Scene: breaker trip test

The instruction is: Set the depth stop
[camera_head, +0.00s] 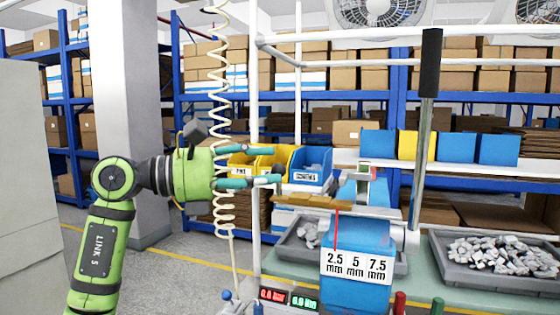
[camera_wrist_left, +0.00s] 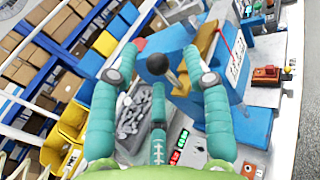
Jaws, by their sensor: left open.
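A blue machine (camera_head: 350,280) carries a white scale plate (camera_head: 357,267) marked 2.5, 5 and 7.5 mm. A thin red pointer (camera_head: 336,230) stands above the 2.5 mark. My left gripper (camera_head: 276,165), with teal fingers, is open and empty, to the upper left of the bar. In the left wrist view its fingers (camera_wrist_left: 160,58) are spread apart, with a black ball knob on a rod (camera_wrist_left: 158,64) seen between them. The scale plate also shows there, tilted (camera_wrist_left: 236,58). I cannot tell whether the fingers touch the knob.
Grey trays of metal pieces (camera_head: 490,252) stand on the green bench. Yellow and blue bins (camera_head: 311,165) sit behind. A tall black-handled lever (camera_head: 429,75) rises at the right. A coiled cream hose (camera_head: 222,120) hangs by my left wrist. Red and green displays (camera_head: 288,298) sit at the front.

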